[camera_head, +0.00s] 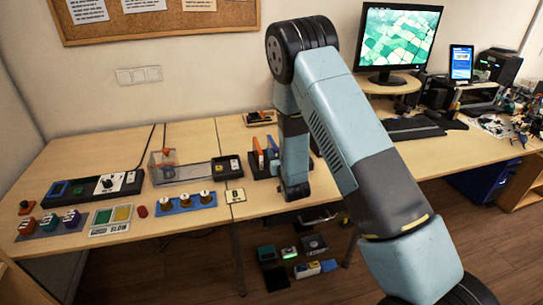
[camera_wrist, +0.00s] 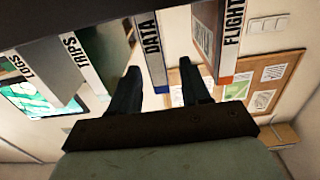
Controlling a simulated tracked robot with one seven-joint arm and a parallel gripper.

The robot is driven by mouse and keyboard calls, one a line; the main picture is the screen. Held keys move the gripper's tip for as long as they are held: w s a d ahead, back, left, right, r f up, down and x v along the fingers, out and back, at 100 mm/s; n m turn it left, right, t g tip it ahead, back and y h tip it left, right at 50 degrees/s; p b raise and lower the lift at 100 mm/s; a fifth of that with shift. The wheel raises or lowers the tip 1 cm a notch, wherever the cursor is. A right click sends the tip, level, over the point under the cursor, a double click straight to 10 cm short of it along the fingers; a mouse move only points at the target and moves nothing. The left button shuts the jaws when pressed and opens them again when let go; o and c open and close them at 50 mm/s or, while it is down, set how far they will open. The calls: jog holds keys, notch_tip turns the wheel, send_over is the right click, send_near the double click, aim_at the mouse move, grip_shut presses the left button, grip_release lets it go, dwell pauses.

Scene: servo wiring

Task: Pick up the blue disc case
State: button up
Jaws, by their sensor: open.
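Upright cases stand in a row, with printed spines, in the wrist view. The one marked DATA (camera_wrist: 150,45) has a blue band at its near end and appears to be the blue disc case. My gripper (camera_wrist: 159,65) is open, one dark finger on each side of this case's line; I cannot tell whether they touch it. The FLIGHT case (camera_wrist: 233,40) with an orange-red end is to the right. The TRIPS case (camera_wrist: 82,62) and LOGS case (camera_wrist: 40,68) are to the left. In the head view my arm partly hides the rack, where an orange case (camera_head: 258,153) shows.
The desk (camera_head: 100,155) holds a control box (camera_head: 118,183), a clear box (camera_head: 165,165) and a plate of brass-topped knobs (camera_head: 186,203) left of the rack. A monitor (camera_head: 400,38) and keyboard (camera_head: 412,128) stand to the right. Neighbouring cases leave narrow room around the fingers.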

aim_at(274, 148)
jog(key=shift+x, duration=1.7)
jog(key=shift+c, duration=0.4)
grip_shut()
